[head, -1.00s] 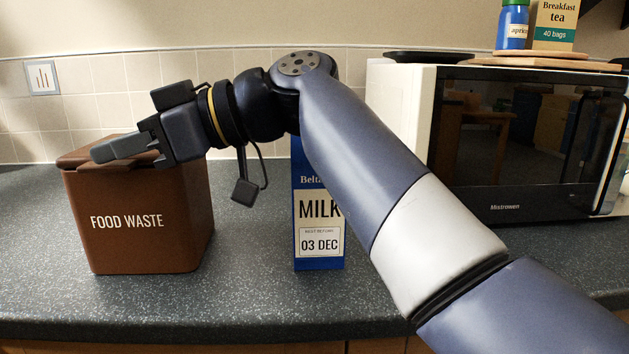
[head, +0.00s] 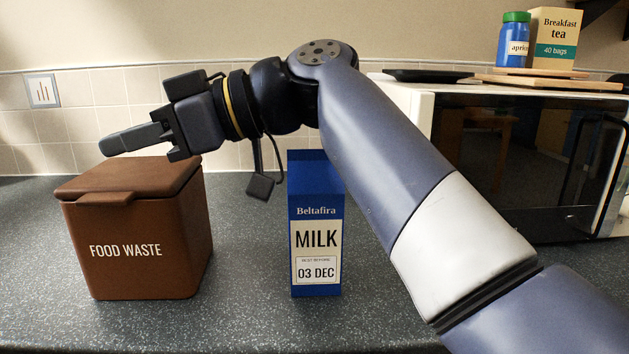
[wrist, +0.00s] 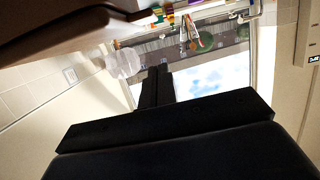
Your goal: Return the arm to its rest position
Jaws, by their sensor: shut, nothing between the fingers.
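My gripper (head: 136,139) is shut and empty in the head view. It points left, above the lid of the brown food waste bin (head: 125,250), with a small gap between them. My arm reaches in from the lower right and bends at the top middle. In the wrist view my gripper (wrist: 158,72) shows as dark shut fingers, with a window and shelf items beyond.
The bin's lid (head: 130,178) is closed. A blue milk carton (head: 316,235) stands upright below my wrist and forearm. A microwave (head: 500,200) stands at the right behind my arm, with boards, a blue jar (head: 513,42) and a tea box (head: 556,38) on top.

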